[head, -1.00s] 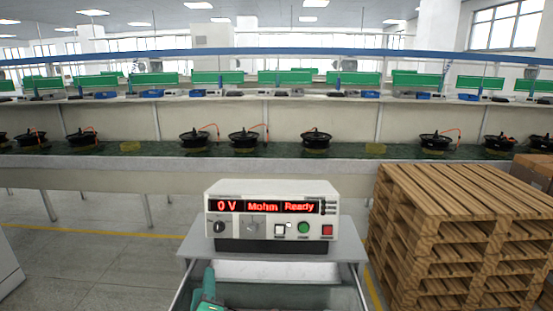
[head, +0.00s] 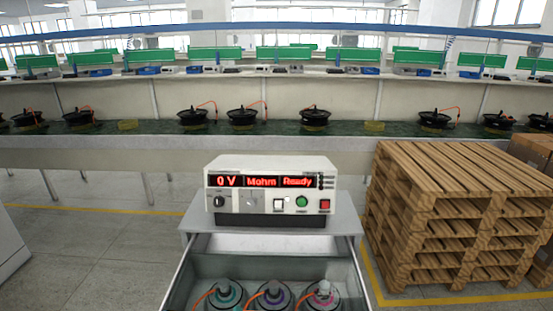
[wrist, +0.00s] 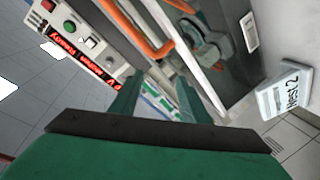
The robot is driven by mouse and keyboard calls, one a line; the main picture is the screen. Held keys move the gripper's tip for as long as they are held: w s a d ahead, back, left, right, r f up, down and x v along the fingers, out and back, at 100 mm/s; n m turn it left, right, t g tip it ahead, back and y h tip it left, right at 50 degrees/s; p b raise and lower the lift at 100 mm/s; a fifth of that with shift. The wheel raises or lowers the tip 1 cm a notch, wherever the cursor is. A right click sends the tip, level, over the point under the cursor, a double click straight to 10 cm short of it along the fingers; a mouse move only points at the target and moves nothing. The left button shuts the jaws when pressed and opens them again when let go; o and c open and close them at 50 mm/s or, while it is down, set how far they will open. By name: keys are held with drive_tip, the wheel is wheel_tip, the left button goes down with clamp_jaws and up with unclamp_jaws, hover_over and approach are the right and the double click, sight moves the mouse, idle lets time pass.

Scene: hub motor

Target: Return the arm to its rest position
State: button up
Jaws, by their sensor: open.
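My gripper (wrist: 157,98) shows in the wrist view as two green fingers held apart with nothing between them. It is outside the head view. The wrist picture is strongly tilted. The tester (wrist: 88,40) with red lettering lies to the left of the fingers there. In the head view the tester (head: 268,192) stands upright on a grey cabinet (head: 200,222) and reads "0 V", "Mohm", "Ready".
An open drawer (head: 272,264) below the tester holds several round parts with orange cables. Wooden pallets (head: 455,215) are stacked at right. A long bench (head: 100,155) with black hub motors runs behind. A white "Test 2" sign (wrist: 284,96) shows in the wrist view.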

drive_tip(key=s+d+f+m+h, duration=0.1)
drive_tip(key=s+d+f+m, duration=0.35)
drive_tip(key=s, duration=0.65)
drive_tip(key=s+d+f+m+h, duration=0.1)
drive_tip(key=s+d+f+m, duration=0.35)
drive_tip(key=s, duration=0.65)
drive_tip(key=s+d+m, duration=0.1)
drive_tip(key=s+d, duration=0.1)
drive_tip(key=s, duration=0.8)
drive_tip(key=shift+s+d+h, duration=0.3)
drive_tip(key=shift+d+h, duration=0.05)
drive_tip(key=shift+h, duration=0.05)
